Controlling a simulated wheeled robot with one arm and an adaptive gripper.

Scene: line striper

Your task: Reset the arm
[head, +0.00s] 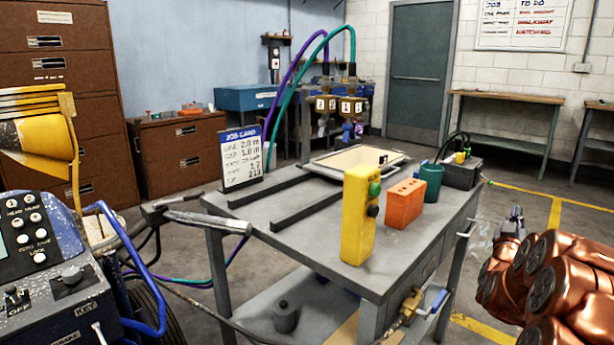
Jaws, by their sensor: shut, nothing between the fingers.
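My copper-coloured arm (555,285) is folded up at the lower right of the head view, to the right of the grey work table. Its rounded joints fill the corner and run out of the picture. My gripper (513,222) shows as a small grey shape just above and behind the arm's links, partly hidden by them. It is shut and holds nothing. It is apart from the table and from the things on it.
The grey table (300,222) carries a yellow control box (359,215), an orange block (404,203), a green cup (431,183), a tray (352,160) and a job card (242,157). A striping machine (45,240) stands at left. Floor behind my arm is clear.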

